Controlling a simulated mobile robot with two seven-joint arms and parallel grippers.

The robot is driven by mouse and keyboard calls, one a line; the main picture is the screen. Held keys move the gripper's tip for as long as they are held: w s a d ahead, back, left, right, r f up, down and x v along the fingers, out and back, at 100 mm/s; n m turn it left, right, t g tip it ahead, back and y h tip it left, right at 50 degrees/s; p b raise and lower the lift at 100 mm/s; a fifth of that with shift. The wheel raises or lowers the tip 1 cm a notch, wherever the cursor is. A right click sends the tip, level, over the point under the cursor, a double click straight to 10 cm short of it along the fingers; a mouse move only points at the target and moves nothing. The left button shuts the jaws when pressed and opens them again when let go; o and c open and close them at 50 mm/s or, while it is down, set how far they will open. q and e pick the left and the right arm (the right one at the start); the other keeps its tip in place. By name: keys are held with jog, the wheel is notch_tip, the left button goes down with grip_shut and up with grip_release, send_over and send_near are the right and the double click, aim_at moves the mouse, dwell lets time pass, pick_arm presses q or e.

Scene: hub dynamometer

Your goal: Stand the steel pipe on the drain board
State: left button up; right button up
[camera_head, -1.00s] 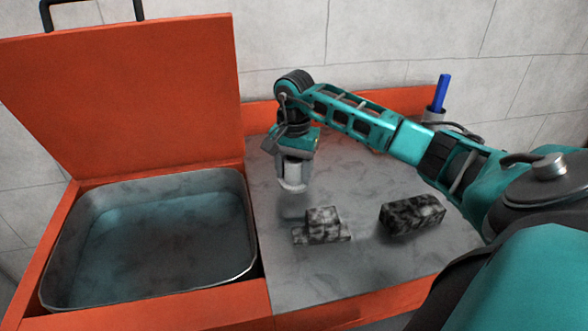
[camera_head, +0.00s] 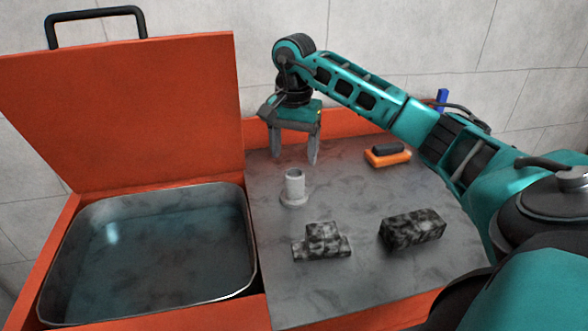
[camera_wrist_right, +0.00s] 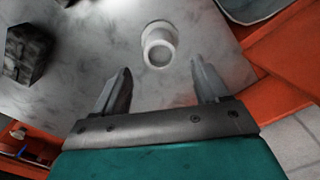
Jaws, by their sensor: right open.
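The steel pipe (camera_head: 294,188), a short pale grey tube with a wider flange at its foot, stands upright on the grey drain board (camera_head: 360,270). It also shows in the right wrist view (camera_wrist_right: 159,44), its open end facing the camera. My right gripper (camera_head: 294,160) is open and empty, above and behind the pipe, apart from it. In the right wrist view its two fingers (camera_wrist_right: 160,85) are spread, with the pipe beyond their tips. My left gripper is not in view.
A dark mottled stepped block (camera_head: 322,241) and a dark mottled oblong block (camera_head: 413,229) lie on the board. An orange-and-black brush-like item (camera_head: 388,155) lies at the back. Left is an open basin of liquid (camera_head: 150,250) with a raised orange lid (camera_head: 120,110).

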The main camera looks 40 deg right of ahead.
jog(key=shift+r, duration=1.4)
